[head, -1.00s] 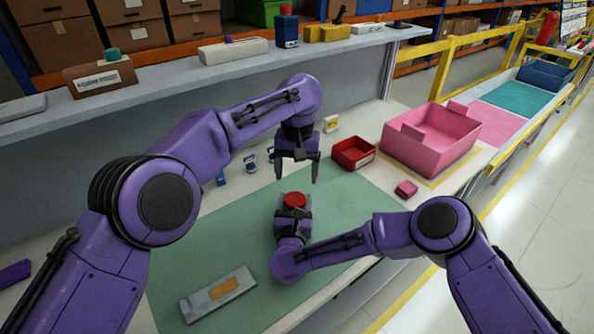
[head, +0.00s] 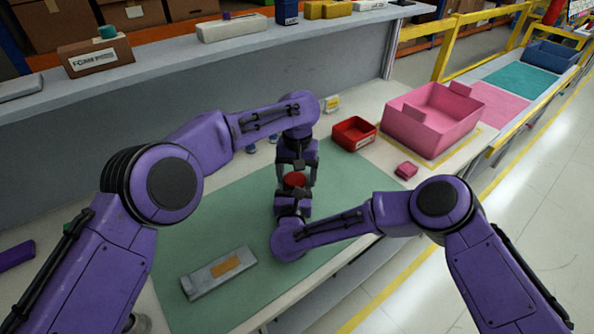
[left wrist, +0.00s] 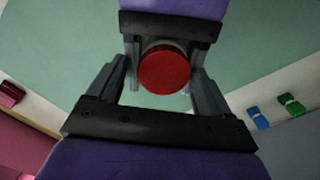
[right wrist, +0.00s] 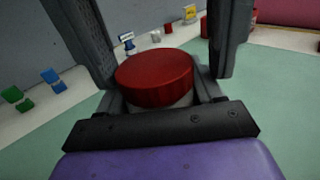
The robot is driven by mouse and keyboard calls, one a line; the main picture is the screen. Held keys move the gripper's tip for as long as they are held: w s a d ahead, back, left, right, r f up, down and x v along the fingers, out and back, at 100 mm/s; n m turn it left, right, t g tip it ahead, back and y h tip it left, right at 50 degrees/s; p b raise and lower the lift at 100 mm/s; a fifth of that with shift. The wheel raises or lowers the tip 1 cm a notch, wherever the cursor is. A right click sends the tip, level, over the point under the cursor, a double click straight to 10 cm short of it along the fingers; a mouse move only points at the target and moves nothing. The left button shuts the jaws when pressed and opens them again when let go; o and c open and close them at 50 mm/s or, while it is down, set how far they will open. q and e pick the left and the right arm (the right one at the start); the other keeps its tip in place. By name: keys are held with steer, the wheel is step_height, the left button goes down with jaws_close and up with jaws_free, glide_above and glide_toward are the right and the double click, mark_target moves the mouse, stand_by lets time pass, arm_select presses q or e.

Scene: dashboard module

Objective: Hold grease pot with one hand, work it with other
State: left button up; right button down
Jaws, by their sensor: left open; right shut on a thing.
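The grease pot (head: 294,180) has a round red lid and a pale body. It is upright over the green mat (head: 225,223). My right gripper (head: 293,190) is shut on its body from the near side; the red lid (right wrist: 155,78) stands between the fingers in the right wrist view. My left gripper (head: 296,172) has come in from the far side. Its fingers are open on either side of the red lid (left wrist: 164,70) in the left wrist view, with gaps showing. Most of the pot's body is hidden by the grippers.
A grey case with an orange label (head: 219,272) lies on the near left of the mat. A red bin (head: 354,133), a pink tote (head: 433,120) and a small pink box (head: 406,170) stand to the right. Small blue and green parts (left wrist: 291,104) lie beyond the mat.

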arm_select(q)
steer(key=c, duration=1.1)
steer(key=shift+s+d+m, duration=0.1)
steer(key=shift+d+m, duration=0.1)
steer(key=shift+m, duration=1.5)
steer(key=o, duration=1.2)
steer(key=shift+a+r, duration=0.15)
steer(key=shift+r, duration=0.1)
step_height(320, 180, up, 4)
steer(key=shift+r, duration=0.1)
steer(key=shift+c, duration=0.4)
